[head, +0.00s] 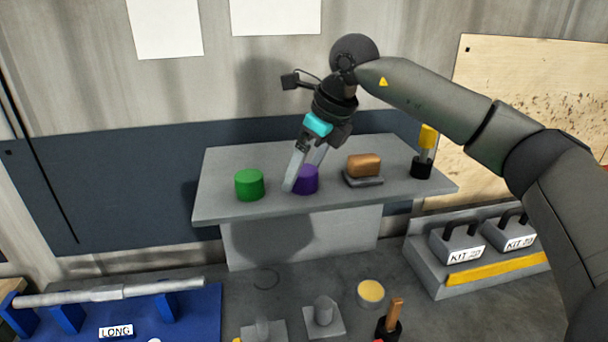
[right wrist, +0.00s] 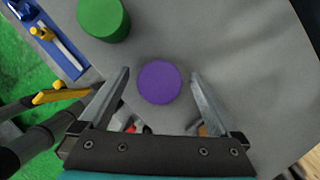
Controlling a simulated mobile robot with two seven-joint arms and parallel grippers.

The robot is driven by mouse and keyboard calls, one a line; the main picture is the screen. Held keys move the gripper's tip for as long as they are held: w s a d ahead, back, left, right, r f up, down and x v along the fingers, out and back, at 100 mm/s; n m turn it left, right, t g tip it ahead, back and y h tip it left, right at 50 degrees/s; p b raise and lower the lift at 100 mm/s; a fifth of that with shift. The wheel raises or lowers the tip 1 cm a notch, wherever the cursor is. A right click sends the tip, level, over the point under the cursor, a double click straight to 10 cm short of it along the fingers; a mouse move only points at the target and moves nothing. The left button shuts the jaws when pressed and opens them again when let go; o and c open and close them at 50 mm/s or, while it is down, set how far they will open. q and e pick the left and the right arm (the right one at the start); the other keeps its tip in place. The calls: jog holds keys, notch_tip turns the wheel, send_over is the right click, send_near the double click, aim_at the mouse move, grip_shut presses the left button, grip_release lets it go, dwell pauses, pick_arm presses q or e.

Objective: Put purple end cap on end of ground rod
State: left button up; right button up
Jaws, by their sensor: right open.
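The purple end cap (head: 307,180) stands upright on the grey shelf, right of a green cap (head: 249,184). My right gripper (head: 303,180) is open, pointing down at the purple cap. In the right wrist view the purple cap (right wrist: 159,82) lies between the two spread fingers (right wrist: 160,75), with gaps on both sides. A stepped metal rod (head: 110,293), likely the ground rod, lies across blue supports at the lower left, above a "LONG" label. My left gripper is not in view.
The grey shelf (head: 225,207) also holds a brown block on a grey base (head: 364,168) and a yellow-handled tool in a black holder (head: 424,152). Below are a yellow-topped round container (head: 370,293), a brown-handled tool (head: 393,318) and kit boxes (head: 456,243) at right.

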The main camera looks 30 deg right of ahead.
jog(key=shift+f, duration=0.3)
jog(key=c, duration=1.4)
jog(key=shift+r, duration=0.1)
